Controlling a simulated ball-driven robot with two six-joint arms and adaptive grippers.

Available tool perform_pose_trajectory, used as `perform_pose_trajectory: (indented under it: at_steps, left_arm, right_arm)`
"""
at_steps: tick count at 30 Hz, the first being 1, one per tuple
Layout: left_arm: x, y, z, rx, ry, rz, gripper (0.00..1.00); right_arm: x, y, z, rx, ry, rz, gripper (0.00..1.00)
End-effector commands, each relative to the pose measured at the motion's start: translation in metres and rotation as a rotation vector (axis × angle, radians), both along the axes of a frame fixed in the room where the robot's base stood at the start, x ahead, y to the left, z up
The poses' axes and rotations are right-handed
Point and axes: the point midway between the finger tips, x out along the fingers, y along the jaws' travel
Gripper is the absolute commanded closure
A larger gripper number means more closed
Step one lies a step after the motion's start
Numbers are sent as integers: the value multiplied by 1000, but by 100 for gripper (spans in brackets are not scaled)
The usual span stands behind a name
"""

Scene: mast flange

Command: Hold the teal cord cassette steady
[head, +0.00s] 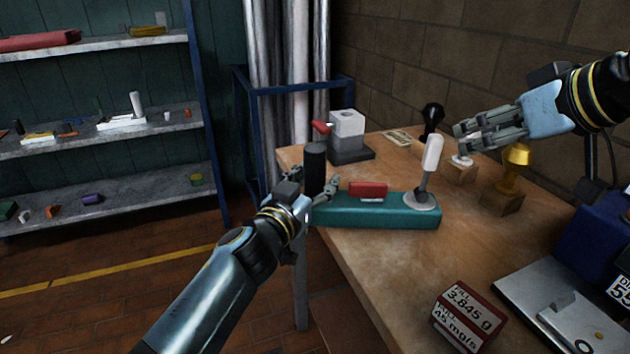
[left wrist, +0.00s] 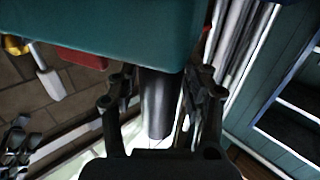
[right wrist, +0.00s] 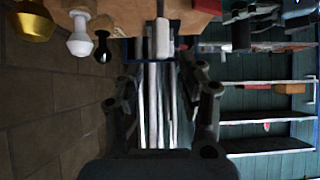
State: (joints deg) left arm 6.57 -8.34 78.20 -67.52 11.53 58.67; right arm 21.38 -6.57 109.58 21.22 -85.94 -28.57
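The teal cord cassette (head: 385,211) lies along the table's left edge. A red block (head: 367,190) and a white-handled lever (head: 431,165) are on its top. A black cylinder (head: 315,165) stands at its left end. My left gripper (head: 308,190) is at that end. In the left wrist view the black cylinder (left wrist: 158,105) shows between the spread fingers, with gaps on both sides, and the teal cassette (left wrist: 100,30) fills the top. My right gripper (head: 488,136) is open and empty, above the table's far right part, away from the cassette.
Wooden blocks with a gold stamp (head: 515,165) and a black-handled stamp (head: 432,118) stand below and beyond my right gripper. A grey-and-white block (head: 348,135) is at the back. A red display box (head: 468,312) and a scale (head: 570,310) are nearer. The table's middle is clear.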

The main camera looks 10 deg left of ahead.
Motion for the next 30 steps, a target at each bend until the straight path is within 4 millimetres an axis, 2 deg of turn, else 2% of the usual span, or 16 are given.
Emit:
perform_pose_trajectory:
  at_steps: [2,10,15,17,23,26,30]
  left_arm:
    - [0,0,0,0,0,0,64]
    - [0,0,0,0,0,0,99]
    - [0,0,0,0,0,0,100]
    - [0,0,0,0,0,0,100]
    - [0,0,0,0,0,0,100]
    - [0,0,0,0,0,0,100]
    - [0,0,0,0,0,0,100]
  right_arm:
    - [0,0,0,0,0,0,62]
    - [0,0,0,0,0,0,62]
    - [0,0,0,0,0,0,62]
    - [0,0,0,0,0,0,54]
    - [3,1,0,0,10,-2,54]
    - [15,4,-3,0,58,-14,54]
    - [45,15,-6,-9,204,-51,54]
